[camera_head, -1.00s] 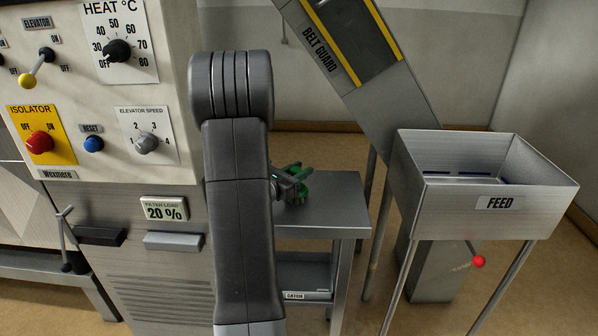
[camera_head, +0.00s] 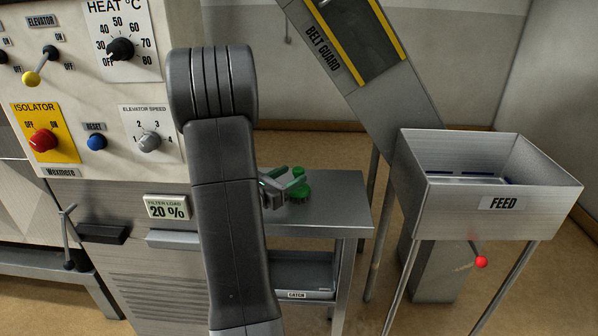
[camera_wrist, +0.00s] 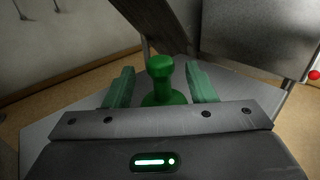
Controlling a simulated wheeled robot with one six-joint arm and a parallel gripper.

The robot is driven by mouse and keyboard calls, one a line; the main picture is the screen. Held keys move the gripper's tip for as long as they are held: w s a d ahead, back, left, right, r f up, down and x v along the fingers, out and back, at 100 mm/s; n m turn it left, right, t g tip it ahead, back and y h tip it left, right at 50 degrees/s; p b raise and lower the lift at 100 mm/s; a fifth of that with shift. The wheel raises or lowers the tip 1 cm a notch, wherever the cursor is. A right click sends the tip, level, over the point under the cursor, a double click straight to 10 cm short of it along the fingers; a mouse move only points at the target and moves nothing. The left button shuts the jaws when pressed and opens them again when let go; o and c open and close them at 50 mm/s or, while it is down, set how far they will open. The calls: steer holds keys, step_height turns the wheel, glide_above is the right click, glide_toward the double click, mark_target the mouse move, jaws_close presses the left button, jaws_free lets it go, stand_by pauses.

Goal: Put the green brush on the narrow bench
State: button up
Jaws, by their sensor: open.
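The green brush (camera_head: 299,187) stands upright on the narrow bench (camera_head: 340,205), its knob on top and dark bristles below. In the wrist view the green brush (camera_wrist: 162,85) is between the two fingers, with a gap on each side. My gripper (camera_head: 287,187) is open around or just behind the brush, low over the bench top. In the wrist view my gripper (camera_wrist: 161,88) has its greenish fingers spread apart, touching nothing that I can see. The lower part of the brush is hidden there by the gripper body.
The feed hopper (camera_head: 503,205) stands to the right, with a red-knobbed lever (camera_head: 481,262) beneath it. The sloping belt guard (camera_head: 365,65) rises behind the bench. The control cabinet (camera_head: 110,140) is on the left. A catch tray (camera_head: 300,280) sits under the bench top.

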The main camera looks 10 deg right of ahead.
steer(key=shift+v, duration=3.55)
